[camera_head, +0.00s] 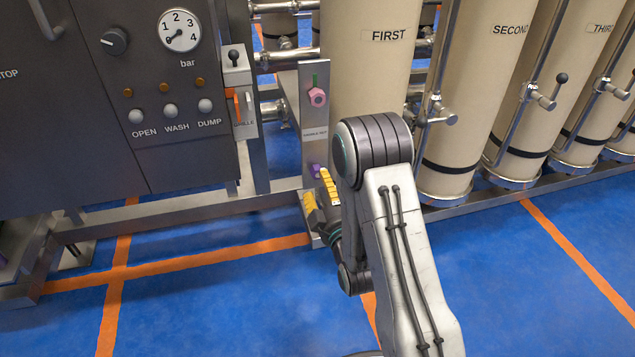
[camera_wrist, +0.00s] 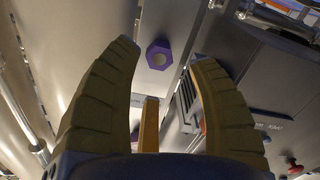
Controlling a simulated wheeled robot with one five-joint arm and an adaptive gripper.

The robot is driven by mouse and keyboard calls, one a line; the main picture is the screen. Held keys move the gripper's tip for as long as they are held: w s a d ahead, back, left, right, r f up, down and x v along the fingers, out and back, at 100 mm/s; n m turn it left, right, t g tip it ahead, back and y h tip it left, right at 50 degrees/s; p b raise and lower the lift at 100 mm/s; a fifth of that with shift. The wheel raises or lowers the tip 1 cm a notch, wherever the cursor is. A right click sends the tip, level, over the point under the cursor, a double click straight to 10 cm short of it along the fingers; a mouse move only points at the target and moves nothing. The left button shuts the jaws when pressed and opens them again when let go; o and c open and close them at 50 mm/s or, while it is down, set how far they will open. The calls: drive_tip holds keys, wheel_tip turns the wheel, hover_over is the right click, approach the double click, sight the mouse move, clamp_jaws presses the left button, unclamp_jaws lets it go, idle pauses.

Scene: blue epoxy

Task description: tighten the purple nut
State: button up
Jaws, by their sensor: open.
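The purple nut (camera_head: 316,170) sits low on a narrow upright metal plate (camera_head: 314,140), partly hidden beside my gripper in the head view. In the wrist view the purple nut (camera_wrist: 159,54) is a hexagon with a pale round centre, facing the camera. My gripper (camera_head: 317,188) has yellow ribbed fingers and is just below the nut in the head view. In the wrist view my gripper (camera_wrist: 165,54) is open, with one finger either side of the nut and gaps on both sides. Whether the fingertips reach the nut's depth, I cannot tell.
A pink nut (camera_head: 317,97) is higher on the same plate. Left stands a dark control panel (camera_head: 150,100) with a gauge and buttons. Right stand several tan columns (camera_head: 370,60) with pipes and levers. A metal rail (camera_head: 190,208) runs low. Blue floor (camera_head: 230,300) in front is clear.

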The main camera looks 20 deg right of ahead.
sight(318, 178)
drive_tip(key=b, duration=0.3)
drive_tip(key=shift+w+f+b, duration=0.15)
drive_tip(key=shift+w+b, duration=0.15)
drive_tip(key=shift+w+r, duration=0.2)
drive_tip(key=shift+w, duration=2.2)
drive_tip(key=shift+o, duration=0.2)
clamp_jaws()
